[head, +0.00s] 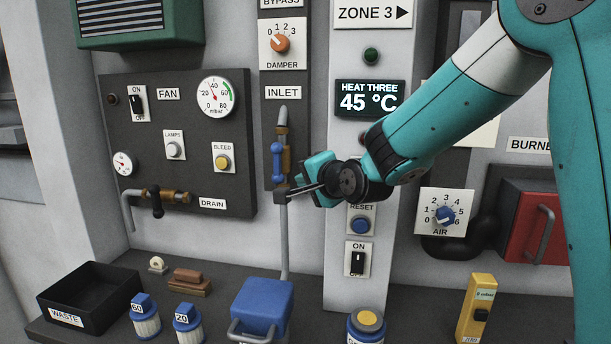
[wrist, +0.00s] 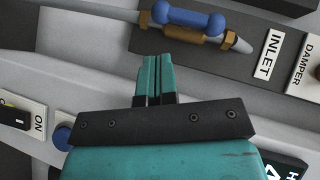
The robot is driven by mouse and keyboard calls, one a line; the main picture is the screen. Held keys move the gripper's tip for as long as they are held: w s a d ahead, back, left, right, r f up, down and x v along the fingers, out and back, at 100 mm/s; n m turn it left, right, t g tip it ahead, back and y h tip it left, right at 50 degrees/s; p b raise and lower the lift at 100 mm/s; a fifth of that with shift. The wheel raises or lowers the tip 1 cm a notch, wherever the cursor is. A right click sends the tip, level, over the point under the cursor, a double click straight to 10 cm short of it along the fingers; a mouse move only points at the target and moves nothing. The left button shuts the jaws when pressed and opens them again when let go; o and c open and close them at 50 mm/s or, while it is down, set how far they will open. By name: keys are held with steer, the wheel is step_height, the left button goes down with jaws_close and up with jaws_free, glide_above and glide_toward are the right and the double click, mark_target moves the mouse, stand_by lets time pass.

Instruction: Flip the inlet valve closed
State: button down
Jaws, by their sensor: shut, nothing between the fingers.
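The inlet valve is a brass body (head: 282,135) on a grey vertical pipe, with a blue lever (head: 277,162). The lever lies along the pipe. In the wrist view the blue lever (wrist: 190,18) and brass body (wrist: 184,34) show at the top, beside the INLET label. My gripper (head: 286,194) reaches in from the right, its tips just below the lever's lower end in the head view. Its fingers (wrist: 153,72) are shut and empty in the wrist view, apart from the lever there. Whether the tips touch the pipe, I cannot tell.
The damper knob (head: 281,43) sits above the INLET label (head: 283,93). The fan panel (head: 185,95), with a drain valve (head: 158,198), is to the left. A RESET button (head: 360,225) and switch are at right. A blue box (head: 262,302) stands below.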

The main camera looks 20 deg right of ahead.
mark_target(283, 179)
steer(key=p+x, duration=0.2)
steer(key=x, duration=0.5)
steer(key=shift+w+a+f, duration=0.1)
steer(key=shift+w, duration=0.05)
